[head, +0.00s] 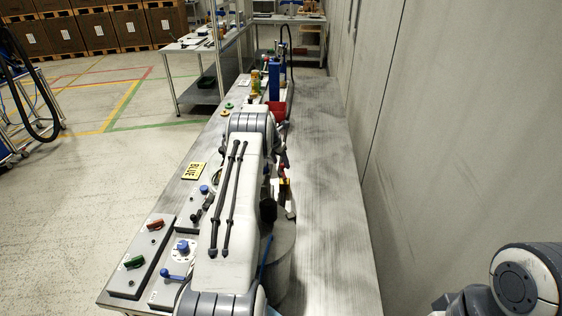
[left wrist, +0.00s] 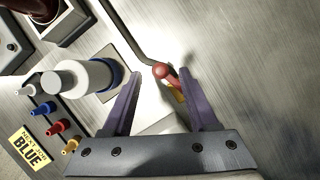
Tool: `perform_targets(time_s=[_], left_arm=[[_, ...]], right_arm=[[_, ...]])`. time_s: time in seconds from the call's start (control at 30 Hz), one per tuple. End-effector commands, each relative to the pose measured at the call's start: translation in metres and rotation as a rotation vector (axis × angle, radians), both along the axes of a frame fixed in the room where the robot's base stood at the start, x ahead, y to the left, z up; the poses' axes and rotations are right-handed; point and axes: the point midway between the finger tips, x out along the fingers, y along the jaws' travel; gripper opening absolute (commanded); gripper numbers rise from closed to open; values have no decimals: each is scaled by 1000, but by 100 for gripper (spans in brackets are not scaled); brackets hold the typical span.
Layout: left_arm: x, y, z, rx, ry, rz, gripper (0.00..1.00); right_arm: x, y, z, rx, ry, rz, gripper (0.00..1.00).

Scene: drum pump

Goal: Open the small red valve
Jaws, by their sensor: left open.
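The small red valve handle (left wrist: 165,72) shows in the left wrist view as a rounded red lever at the end of a dark bent pipe, with a yellow part just below it. My left gripper (left wrist: 158,78) is open, its two purple fingers pointing at the handle. The handle appears between the fingertips, closer to the right finger; I cannot tell if either touches it. In the head view, a small red part (head: 282,172) shows just right of my left arm, which hides much of the area. My right gripper is out of view.
A white bottle with a blue collar (left wrist: 82,77) stands left of the fingers. Several coloured pegs and a yellow BLUE sign (left wrist: 30,147) are beyond it. A grey drum (head: 281,255) stands beside my left arm. The bench's right side (head: 335,170) is clear, up to the wall.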

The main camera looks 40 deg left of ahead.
Motion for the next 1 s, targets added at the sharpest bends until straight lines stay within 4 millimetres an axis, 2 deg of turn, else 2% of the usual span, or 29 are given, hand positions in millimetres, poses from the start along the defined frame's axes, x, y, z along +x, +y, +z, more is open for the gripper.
perform_targets(time_s=[0.2, 0.43, 0.47, 0.6, 0.77, 1.0], left_arm=[[4, 0, -11, 0, 0, 0, 59], [5, 0, -12, 0, 0, -1, 59], [5, 0, -12, 0, 0, -1, 56], [5, 0, -12, 0, 0, -1, 2], [5, 0, -12, 1, 0, -4, 0], [10, -3, -18, 2, -3, -124, 0]], right_arm=[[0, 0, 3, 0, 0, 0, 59], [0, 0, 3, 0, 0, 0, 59], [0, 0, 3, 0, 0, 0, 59], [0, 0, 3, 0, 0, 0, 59], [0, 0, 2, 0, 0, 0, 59], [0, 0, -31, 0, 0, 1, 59]])
